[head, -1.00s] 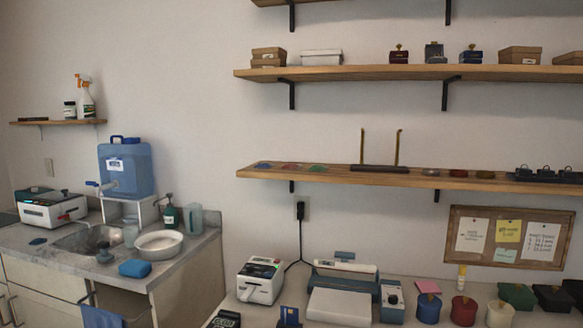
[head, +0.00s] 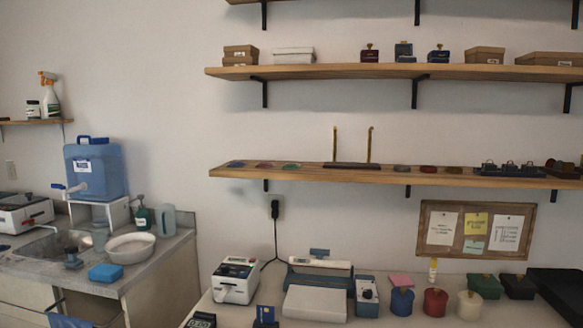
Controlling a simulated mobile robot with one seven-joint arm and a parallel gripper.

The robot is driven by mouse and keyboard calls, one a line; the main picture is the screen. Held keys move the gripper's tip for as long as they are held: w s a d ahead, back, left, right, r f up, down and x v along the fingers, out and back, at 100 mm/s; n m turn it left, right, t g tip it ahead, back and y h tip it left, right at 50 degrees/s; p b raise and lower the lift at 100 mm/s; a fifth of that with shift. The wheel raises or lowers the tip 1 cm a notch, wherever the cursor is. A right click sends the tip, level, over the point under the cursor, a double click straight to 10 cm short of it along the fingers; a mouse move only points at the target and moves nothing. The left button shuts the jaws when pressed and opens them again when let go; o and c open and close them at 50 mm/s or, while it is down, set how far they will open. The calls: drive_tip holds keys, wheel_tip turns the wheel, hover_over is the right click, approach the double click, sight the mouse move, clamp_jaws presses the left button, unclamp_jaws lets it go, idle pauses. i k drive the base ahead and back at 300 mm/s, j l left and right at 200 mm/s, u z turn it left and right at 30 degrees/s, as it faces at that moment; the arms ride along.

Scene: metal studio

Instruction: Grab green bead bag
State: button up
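A small flat green bag (head: 291,166), which looks like the green bead bag, lies on the middle wooden shelf (head: 440,181), toward its left end. A pinkish-red flat bag (head: 264,166) and a blue one (head: 237,164) lie in a row to its left. They are too small to make out beads. My gripper is not in view.
A dark stand with two upright brass posts (head: 370,146) is right of the bags. The shelf above (head: 340,72) holds boxes. Below is a counter with a white device (head: 235,280), a sealer-like machine (head: 317,290) and coloured pots (head: 435,301). A sink counter (head: 165,262) is left.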

sight(290, 166)
drive_tip(key=i+z, duration=0.1)
drive_tip(key=i, duration=1.35)
drive_tip(key=l, duration=0.1)
